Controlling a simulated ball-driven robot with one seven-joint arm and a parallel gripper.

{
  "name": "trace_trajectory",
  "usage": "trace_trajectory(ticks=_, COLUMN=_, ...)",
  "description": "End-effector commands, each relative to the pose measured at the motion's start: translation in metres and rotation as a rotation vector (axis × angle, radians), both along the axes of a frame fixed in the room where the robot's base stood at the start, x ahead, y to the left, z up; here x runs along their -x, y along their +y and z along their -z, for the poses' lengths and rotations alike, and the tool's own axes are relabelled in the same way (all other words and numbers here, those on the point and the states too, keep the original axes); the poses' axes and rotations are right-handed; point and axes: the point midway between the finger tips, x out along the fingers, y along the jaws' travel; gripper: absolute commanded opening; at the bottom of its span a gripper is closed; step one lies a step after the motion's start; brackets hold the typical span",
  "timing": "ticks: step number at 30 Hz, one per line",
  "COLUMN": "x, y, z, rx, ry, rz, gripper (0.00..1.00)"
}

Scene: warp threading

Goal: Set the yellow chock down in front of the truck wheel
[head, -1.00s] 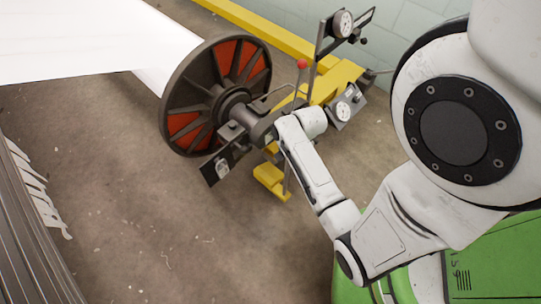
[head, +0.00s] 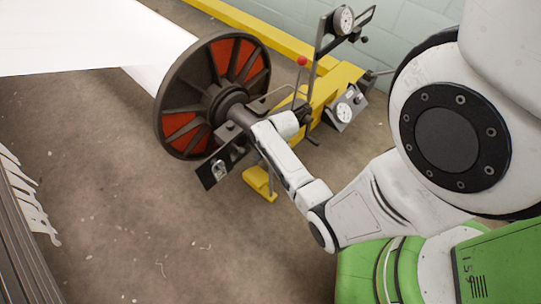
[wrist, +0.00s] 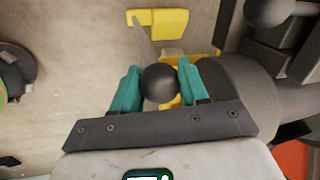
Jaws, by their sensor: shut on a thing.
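My gripper (wrist: 160,87) has teal fingers and is shut on a dark round ball knob (wrist: 160,82) in the wrist view. A thin grey bar runs up from behind the knob. In the head view my forearm reaches the yellow stand, and my fingers cannot be made out. A yellow block (wrist: 171,22) lies past the knob in the wrist view. In the head view a yellow foot-like block (head: 259,182) sits on the floor below the stand. I cannot tell whether either is the chock. No truck wheel shows; the wheel-like thing is a dark spoked flange (head: 196,95) with red-orange panels.
A white sheet (head: 80,35) runs to the flange. The yellow stand (head: 325,88) carries dials (head: 344,20) and a red-knobbed lever (head: 302,61). A second dark ball (wrist: 268,10) is near the wrist view's top. Concrete floor (head: 130,200) is open left of my arm.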

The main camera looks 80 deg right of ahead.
Motion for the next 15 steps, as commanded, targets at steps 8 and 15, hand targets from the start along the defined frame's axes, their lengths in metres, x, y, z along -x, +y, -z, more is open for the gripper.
trace_trajectory(ticks=8, x=-0.0021, y=-0.0029, z=0.0003, rx=0.009, ry=-0.006, rz=0.0, gripper=0.0)
trace_trajectory(ticks=15, x=-0.001, y=-0.0012, z=0.0036, rx=0.003, ry=-0.003, rz=-0.001, gripper=0.53)
